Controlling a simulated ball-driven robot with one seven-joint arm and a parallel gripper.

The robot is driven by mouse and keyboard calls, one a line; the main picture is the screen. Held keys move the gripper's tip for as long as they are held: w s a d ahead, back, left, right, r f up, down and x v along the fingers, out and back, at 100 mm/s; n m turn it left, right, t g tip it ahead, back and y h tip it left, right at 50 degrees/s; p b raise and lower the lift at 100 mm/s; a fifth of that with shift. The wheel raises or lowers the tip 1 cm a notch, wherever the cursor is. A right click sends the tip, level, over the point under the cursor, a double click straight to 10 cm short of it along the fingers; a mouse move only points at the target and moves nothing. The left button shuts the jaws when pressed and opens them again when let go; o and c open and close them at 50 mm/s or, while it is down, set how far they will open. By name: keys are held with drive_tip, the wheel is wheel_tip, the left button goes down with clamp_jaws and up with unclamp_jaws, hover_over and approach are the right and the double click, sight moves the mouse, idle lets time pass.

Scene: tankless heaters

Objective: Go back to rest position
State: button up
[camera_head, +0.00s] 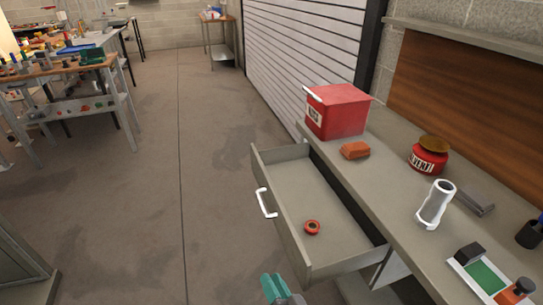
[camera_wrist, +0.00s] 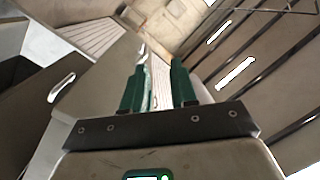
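My gripper (camera_wrist: 160,66) shows in the wrist view with its two green fingers apart and nothing held between them. In the head view, part of my gripper (camera_head: 276,287) shows at the bottom edge, in front of the open drawer (camera_head: 290,240). The drawer is pulled out from the grey workbench and has a white handle (camera_head: 266,203). A small red ring-shaped object (camera_head: 312,227) lies on the drawer floor, apart from my gripper.
A cluttered table (camera_head: 60,75) stands at the far left. Open floor (camera_head: 160,170) lies between.

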drive_tip(key=s+d+f+n+g+h, duration=0.25)
drive_tip(key=s+d+g, duration=0.35)
drive_tip(key=s+d, duration=0.45)
drive_tip(key=s+d+f+n+g+h, duration=0.1)
drive_tip(key=s+d+g+h, duration=0.35)
drive_tip(key=s+d, duration=0.55)
drive_tip(key=s+d+r+m+g+h, duration=0.1)
drive_tip(key=s+d+r+g, duration=0.2)
drive_tip(key=s+d, duration=0.3)
drive_tip(key=s+g, duration=0.1)
drive_tip(key=s, duration=0.2)
drive_tip(key=shift+s+d, duration=0.15)
drive_tip(key=shift+s, duration=0.1)
